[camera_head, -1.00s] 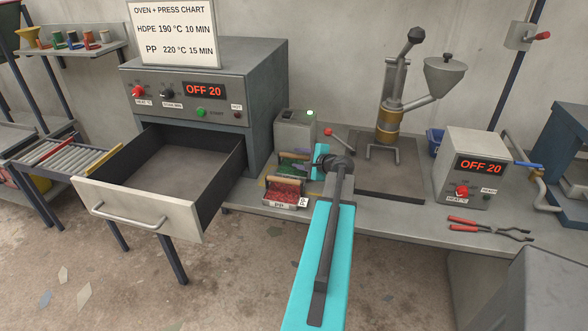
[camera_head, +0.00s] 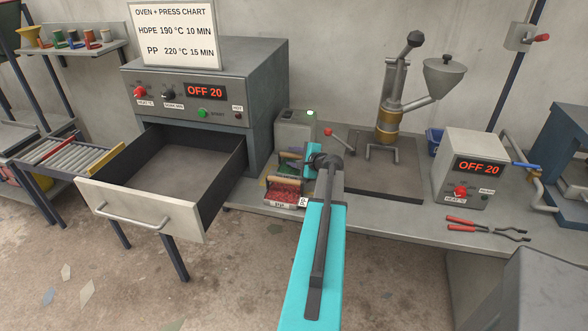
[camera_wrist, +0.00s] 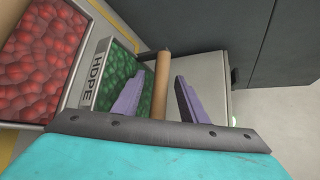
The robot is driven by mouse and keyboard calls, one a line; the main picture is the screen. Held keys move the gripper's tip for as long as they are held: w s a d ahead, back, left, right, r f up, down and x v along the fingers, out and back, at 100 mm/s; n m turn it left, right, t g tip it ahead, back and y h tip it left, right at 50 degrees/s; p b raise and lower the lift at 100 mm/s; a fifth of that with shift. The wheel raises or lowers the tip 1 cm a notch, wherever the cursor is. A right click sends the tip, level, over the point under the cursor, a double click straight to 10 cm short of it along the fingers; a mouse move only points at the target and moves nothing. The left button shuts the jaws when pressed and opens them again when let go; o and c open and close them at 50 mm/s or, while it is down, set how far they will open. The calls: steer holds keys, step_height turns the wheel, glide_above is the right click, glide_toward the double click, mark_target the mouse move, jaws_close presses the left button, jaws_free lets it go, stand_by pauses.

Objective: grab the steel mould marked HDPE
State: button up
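The steel mould marked HDPE (camera_wrist: 93,73) shows in the wrist view, filled with green granules (camera_wrist: 120,77), with a wooden bar handle (camera_wrist: 161,78) across it. In the head view the mould (camera_head: 291,168) sits on the bench behind the red-filled mould, partly hidden by my arm. My gripper (camera_wrist: 160,88) is open in the wrist view. Its two purple fingers stand on either side of the wooden handle, with a visible gap to each. In the head view my gripper (camera_head: 306,160) is at the mould's right side, its fingers mostly hidden.
A mould of red granules (camera_head: 284,192) stands just in front, and shows at left in the wrist view (camera_wrist: 42,55). The oven (camera_head: 255,95) is left, its drawer (camera_head: 140,208) pulled out. A lever press (camera_head: 388,120) stands right. Pliers (camera_head: 485,228) lie on the bench.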

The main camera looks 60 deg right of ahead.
steer(key=shift+c, duration=0.3)
jaws_close()
steer(key=shift+r, duration=0.1)
steer(key=shift+r+b, duration=1.05)
steer(key=shift+r, duration=3.9)
